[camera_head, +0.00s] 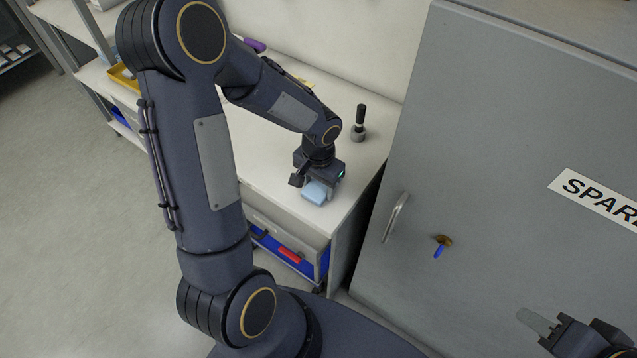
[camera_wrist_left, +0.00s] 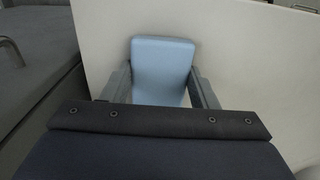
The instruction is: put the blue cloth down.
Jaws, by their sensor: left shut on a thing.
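The blue cloth (camera_head: 315,193) is a light blue folded block at the front right corner of the white worktop (camera_head: 262,184). In the left wrist view the cloth (camera_wrist_left: 162,66) sits between the two fingers. My left gripper (camera_head: 318,187) points down and is shut on it. The cloth is at or just above the worktop; I cannot tell whether it touches. My right gripper (camera_head: 535,322) shows at the lower right, in front of the grey cabinet; its fingertips are small and I cannot tell whether it is open.
A dark-handled stamp-like tool (camera_head: 359,123) stands behind the left gripper. A grey cabinet (camera_head: 480,150) with a handle (camera_head: 395,217) and a key (camera_head: 440,247) rises to the right. A yellow tray (camera_head: 123,77) lies far left.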

